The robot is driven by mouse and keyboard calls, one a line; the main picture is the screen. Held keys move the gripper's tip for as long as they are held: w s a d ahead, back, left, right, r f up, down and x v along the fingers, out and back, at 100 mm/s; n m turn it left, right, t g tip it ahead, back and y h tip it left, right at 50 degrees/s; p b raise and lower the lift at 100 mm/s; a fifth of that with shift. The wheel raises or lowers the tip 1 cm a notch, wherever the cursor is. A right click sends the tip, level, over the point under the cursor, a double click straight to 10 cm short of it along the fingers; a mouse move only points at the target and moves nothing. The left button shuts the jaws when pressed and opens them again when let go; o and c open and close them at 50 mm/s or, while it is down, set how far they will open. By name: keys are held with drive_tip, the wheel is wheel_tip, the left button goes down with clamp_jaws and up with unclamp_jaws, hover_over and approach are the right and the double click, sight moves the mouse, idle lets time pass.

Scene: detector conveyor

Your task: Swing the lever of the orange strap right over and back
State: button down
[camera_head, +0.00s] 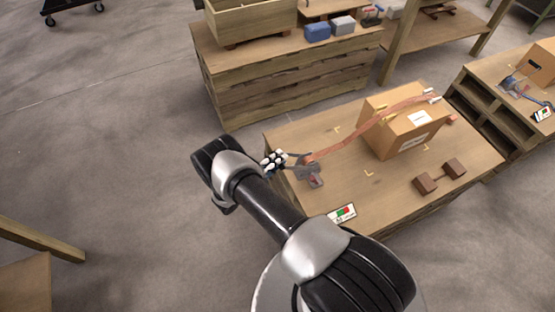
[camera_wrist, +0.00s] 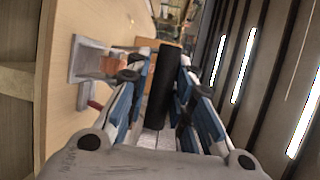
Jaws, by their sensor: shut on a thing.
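The orange strap (camera_head: 355,132) runs over a cardboard box (camera_head: 400,128) on the wooden table. Its grey ratchet (camera_head: 312,178) sits near the table's left edge, and its grey metal also shows at the left of the wrist view (camera_wrist: 87,60). My gripper (camera_head: 276,160) is at the table's left edge, beside the ratchet. In the wrist view, its fingers are shut on the dark lever (camera_wrist: 163,85), a black bar standing between them. A bit of orange strap (camera_wrist: 109,65) shows left of the fingers. The joint of lever and ratchet is mostly hidden.
A card with green and red patches (camera_head: 342,214) lies at the table's front edge. Brown blocks (camera_head: 440,176) stand at the right. A crate bench (camera_head: 290,75) with blue and grey boxes stands behind. Open floor (camera_head: 100,130) lies to the left.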

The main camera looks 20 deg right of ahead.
drive_tip(key=shift+r, duration=0.2)
drive_tip(key=shift+w+d+r+p, duration=0.1)
drive_tip(key=shift+d+r+p, duration=0.25)
drive_tip(key=shift+r+p, duration=0.15)
drive_tip(key=shift+y, duration=0.3)
drive_tip(key=c, duration=1.5)
unclamp_jaws()
drive_tip(key=shift+f, duration=0.15)
drive_tip(key=v, duration=1.2)
